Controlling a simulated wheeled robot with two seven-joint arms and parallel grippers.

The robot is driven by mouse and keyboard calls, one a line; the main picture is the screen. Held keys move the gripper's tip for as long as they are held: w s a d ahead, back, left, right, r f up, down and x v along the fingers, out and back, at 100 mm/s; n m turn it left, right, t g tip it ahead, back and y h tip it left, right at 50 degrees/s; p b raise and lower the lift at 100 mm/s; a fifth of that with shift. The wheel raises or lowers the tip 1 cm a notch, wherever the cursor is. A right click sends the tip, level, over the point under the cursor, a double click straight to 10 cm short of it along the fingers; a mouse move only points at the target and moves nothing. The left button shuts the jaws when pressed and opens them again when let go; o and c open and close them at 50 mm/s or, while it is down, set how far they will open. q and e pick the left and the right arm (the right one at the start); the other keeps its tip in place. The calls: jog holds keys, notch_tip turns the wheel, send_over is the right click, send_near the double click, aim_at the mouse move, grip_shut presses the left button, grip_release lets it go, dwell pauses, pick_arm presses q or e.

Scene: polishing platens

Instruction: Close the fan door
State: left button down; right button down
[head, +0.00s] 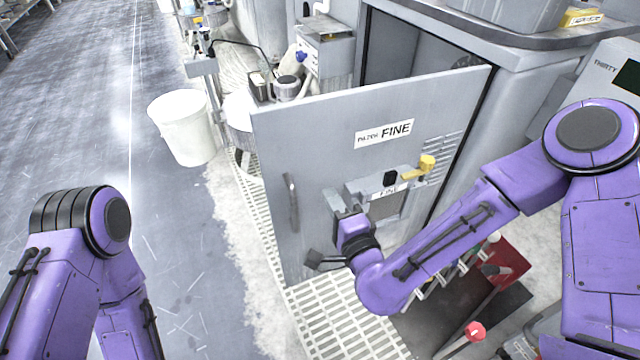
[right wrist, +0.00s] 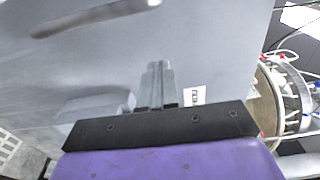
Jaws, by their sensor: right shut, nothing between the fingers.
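The fan door (head: 330,150) is a grey metal panel with a FINE label and a long handle (head: 291,203) near its left edge. It stands open, swung out from the cabinet, with the dark opening showing above and behind it. My right gripper (head: 343,203) is shut and empty in front of the door's outer face, right of the handle. In the right wrist view, the closed fingers (right wrist: 157,75) point at the grey door face, with the handle (right wrist: 95,18) beyond; contact cannot be told. My left arm shows at lower left, but its gripper is out of view.
A white bucket (head: 184,127) stands left of the door. Red-knobbed levers (head: 475,331) rise from the floor below my right arm. The floor at left is clear.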

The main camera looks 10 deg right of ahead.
aim_at(315, 169)
jog(key=x, duration=0.6)
jog(key=shift+w+a, duration=0.1)
jog(key=shift+w, duration=0.3)
jog(key=shift+w, duration=0.1)
